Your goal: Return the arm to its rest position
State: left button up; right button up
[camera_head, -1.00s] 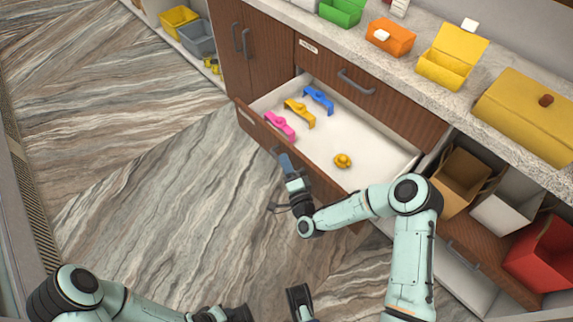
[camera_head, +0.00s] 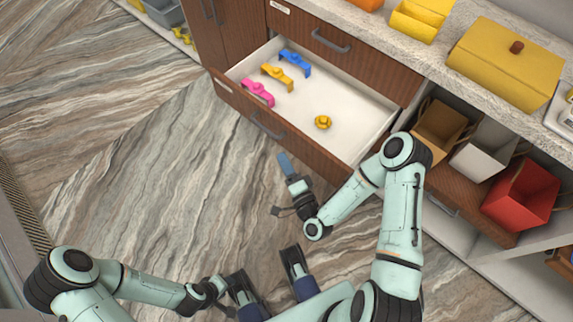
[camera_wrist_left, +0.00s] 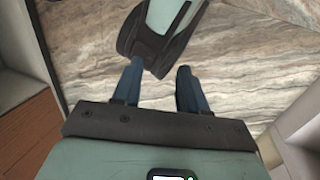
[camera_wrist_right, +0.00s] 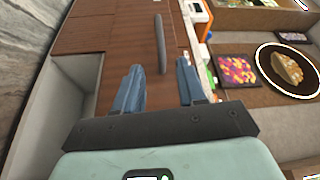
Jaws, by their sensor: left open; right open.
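My right gripper (camera_head: 284,166) is in front of the open drawer's wooden front, apart from it in the head view. In the right wrist view its blue fingers (camera_wrist_right: 160,84) are open and empty, with a dark bar handle on a wooden front showing beyond them. My left gripper (camera_wrist_left: 157,88) is open and empty in the left wrist view, with mint and black parts of my own body and the marbled floor beyond. In the head view the left arm (camera_head: 150,287) lies low at the left, and its fingers are hard to make out.
The open drawer (camera_head: 350,109) holds pink (camera_head: 257,92), yellow (camera_head: 277,77) and blue (camera_head: 295,63) handled pieces and a small yellow knobbed piece (camera_head: 322,122). Marbled floor (camera_head: 150,160) is clear at left.

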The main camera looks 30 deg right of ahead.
jog(key=shift+s, duration=0.4)
jog(key=s+a+f+n+g+y+p, duration=0.4)
jog(key=s+a+f+n+g+p, duration=0.25)
jog(key=n+g+p, duration=0.2)
pick_arm(q)
notch_tip(320, 180, up, 15)
jog(key=s+d+g+p, duration=0.1)
jog(key=s+p, duration=0.1)
jog(key=p, duration=0.5)
jog(key=shift+s+d+g, duration=0.2)
jog(key=shift+s+g, duration=0.2)
pick_arm(e)
jog(key=s+r+n+g, duration=0.1)
jog(key=s+n+g, duration=0.2)
jog(key=s+g, duration=0.8)
jog(key=s, duration=0.6)
jog(key=shift+d+r, duration=0.2)
jog(key=shift+d, duration=0.2)
